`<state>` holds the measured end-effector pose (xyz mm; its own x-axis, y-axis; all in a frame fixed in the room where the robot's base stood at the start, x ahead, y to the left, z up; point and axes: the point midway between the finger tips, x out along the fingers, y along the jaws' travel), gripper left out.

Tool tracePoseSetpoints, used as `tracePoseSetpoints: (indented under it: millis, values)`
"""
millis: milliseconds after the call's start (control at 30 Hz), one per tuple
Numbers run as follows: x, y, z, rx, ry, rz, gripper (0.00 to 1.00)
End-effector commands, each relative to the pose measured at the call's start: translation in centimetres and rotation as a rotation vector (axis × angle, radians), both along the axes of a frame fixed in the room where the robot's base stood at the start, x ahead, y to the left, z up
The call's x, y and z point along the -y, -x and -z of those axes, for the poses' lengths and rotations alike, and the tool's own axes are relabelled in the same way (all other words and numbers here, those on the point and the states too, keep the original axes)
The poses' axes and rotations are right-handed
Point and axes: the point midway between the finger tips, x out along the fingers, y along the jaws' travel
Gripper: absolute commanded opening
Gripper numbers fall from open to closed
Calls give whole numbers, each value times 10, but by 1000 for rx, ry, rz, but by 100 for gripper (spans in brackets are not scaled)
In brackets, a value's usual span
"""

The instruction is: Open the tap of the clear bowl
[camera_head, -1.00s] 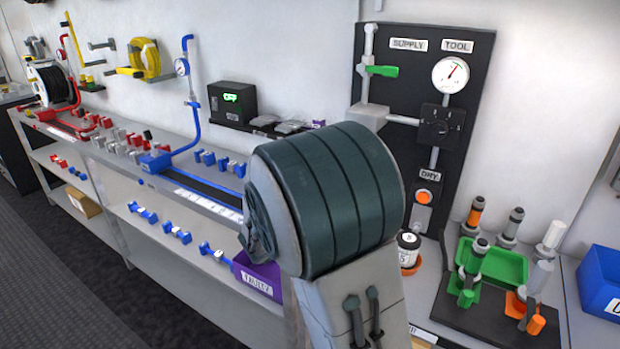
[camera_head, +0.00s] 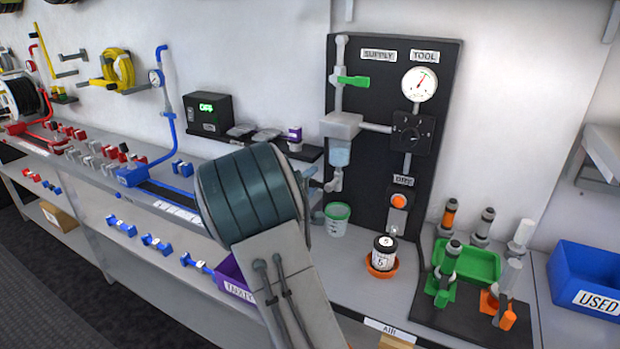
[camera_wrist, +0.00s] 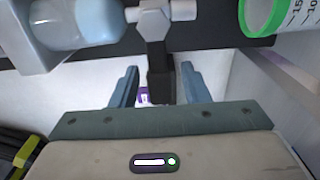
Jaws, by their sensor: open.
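The clear bowl (camera_head: 340,152) hangs under a grey block on the black panel, with pale blue liquid in it. It also shows at the upper left of the wrist view (camera_wrist: 85,25). Its tap (camera_head: 335,182) has a light grey body, seen in the wrist view (camera_wrist: 160,15), with a dark lever (camera_wrist: 158,70) reaching towards my gripper. My gripper (camera_wrist: 158,80) is open, one blue-grey finger on each side of the lever's end. I see gaps beside the lever; contact is not visible. In the head view my arm mostly hides the gripper.
A green-rimmed measuring cup (camera_head: 337,218) stands below the tap, close to my gripper. A black-lidded jar (camera_head: 384,250) sits in an orange dish to the right. A shelf (camera_head: 265,138) with a purple-and-white jar (camera_head: 295,137) is left of the panel.

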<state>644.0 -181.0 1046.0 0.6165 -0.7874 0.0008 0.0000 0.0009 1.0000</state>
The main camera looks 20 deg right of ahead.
Motion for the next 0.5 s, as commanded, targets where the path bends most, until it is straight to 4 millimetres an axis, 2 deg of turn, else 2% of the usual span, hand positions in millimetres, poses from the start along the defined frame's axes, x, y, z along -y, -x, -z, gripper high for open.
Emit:
tracePoseSetpoints:
  millis: [133, 433, 467, 500]
  values:
    - [10, -6, 0, 0, 0, 2, 42]
    - [11, -8, 0, 1, -1, 2, 42]
    - [11, -8, 0, 1, -1, 2, 36]
    - [11, -7, 0, 1, -1, 2, 25]
